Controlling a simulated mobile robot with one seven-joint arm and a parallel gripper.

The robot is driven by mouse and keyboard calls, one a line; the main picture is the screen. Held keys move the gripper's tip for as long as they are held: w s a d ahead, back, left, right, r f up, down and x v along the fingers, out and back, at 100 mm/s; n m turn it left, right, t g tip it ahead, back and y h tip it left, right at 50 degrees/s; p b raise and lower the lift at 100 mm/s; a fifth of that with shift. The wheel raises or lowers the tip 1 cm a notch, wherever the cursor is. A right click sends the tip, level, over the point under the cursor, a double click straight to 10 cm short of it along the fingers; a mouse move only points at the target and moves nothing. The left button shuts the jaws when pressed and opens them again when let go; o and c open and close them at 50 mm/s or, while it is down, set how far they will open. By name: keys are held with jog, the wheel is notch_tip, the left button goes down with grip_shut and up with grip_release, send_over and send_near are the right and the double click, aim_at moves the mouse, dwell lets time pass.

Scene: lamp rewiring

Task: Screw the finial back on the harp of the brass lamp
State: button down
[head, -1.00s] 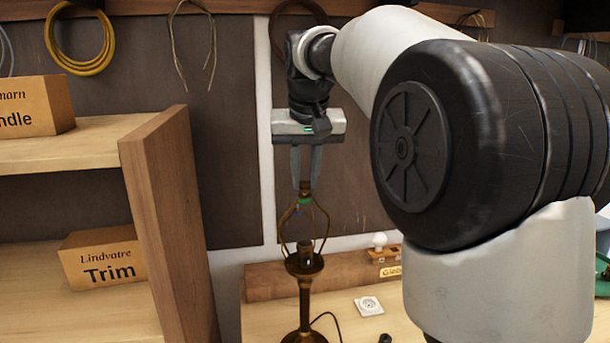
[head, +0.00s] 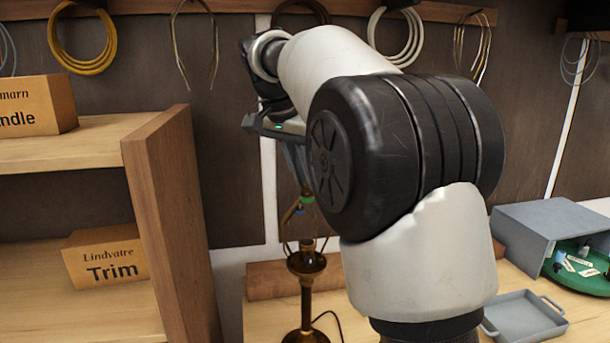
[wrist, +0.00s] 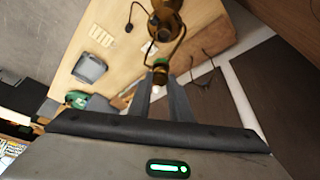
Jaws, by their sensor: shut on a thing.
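The brass lamp (head: 306,265) stands upright on the bench, with its socket inside the wire harp (head: 288,222). My gripper (wrist: 161,82) is shut on the small brass finial (head: 305,189) at the top of the harp. In the wrist view the finial (wrist: 160,67) sits between the fingertips, right at the harp's top; I cannot tell whether it is threaded on. Small green and blue spots show just below it in the head view. My arm hides part of the fingers and the harp's right side there.
A wooden shelf (head: 165,190) with labelled boxes stands close on the left. A grey tray (head: 523,318), a grey box (head: 535,225) and a green round dish (head: 580,268) are at the right. Cable coils hang on the back wall. A cord runs from the lamp's base.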

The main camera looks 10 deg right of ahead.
jog(key=m, duration=0.1)
jog(key=m+g, duration=0.1)
jog(key=m+h, duration=0.1)
jog(key=m, duration=0.1)
jog(key=shift+w+a+f, duration=0.1)
jog(key=shift+w+a, duration=0.05)
jog(key=shift+w, duration=0.1)
jog(key=m+g, duration=0.1)
jog(key=m, duration=0.2)
jog(key=shift+g, duration=0.3)
jog(key=c, duration=1.5)
grip_release()
jog(key=shift+c, duration=0.2)
